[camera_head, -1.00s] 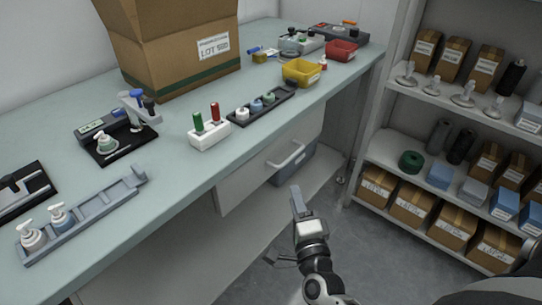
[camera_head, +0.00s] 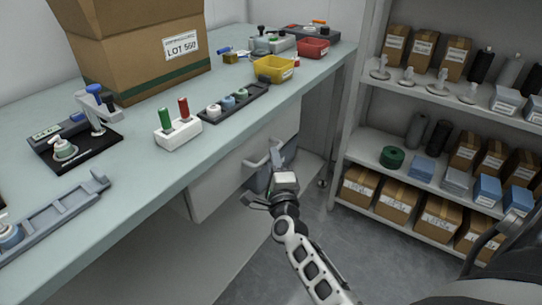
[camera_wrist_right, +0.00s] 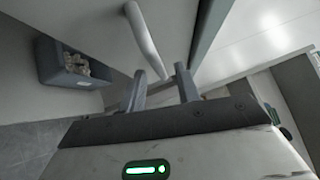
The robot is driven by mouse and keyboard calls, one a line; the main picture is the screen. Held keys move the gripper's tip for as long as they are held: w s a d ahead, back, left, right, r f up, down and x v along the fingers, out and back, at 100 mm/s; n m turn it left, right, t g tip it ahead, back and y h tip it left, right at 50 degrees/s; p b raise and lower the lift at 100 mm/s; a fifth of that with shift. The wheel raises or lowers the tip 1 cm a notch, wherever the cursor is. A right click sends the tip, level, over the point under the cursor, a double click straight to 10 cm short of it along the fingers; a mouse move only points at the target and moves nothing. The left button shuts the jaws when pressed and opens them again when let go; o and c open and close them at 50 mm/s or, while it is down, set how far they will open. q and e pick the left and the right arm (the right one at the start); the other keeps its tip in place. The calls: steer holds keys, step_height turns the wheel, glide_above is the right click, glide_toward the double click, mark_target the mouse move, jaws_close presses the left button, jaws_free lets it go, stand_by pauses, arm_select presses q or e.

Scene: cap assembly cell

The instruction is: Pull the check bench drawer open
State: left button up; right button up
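The check bench drawer (camera_head: 222,182) is a light grey front under the bench top, and it looks closed. Its pale bar handle (camera_head: 256,162) is partly hidden by my right gripper (camera_head: 277,152). In the right wrist view the handle (camera_wrist_right: 144,38) runs down toward the gap between the two fingertips of my right gripper (camera_wrist_right: 162,82). The fingers are apart, with nothing clamped between them. I cannot tell whether either finger touches the handle. My left gripper is not in view.
The bench top (camera_head: 130,190) holds a large carton (camera_head: 140,60), a white block with red and green handles (camera_head: 178,132), a yellow bin (camera_head: 274,69) and a red bin (camera_head: 313,48). A stocked shelf (camera_head: 352,140) stands right. A grey bin (camera_wrist_right: 70,70) sits below the drawer.

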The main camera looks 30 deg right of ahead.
steer(key=shift+b+x, duration=0.3)
steer(key=shift+x, duration=1.4)
jaws_close()
steer(key=shift+s, duration=0.15)
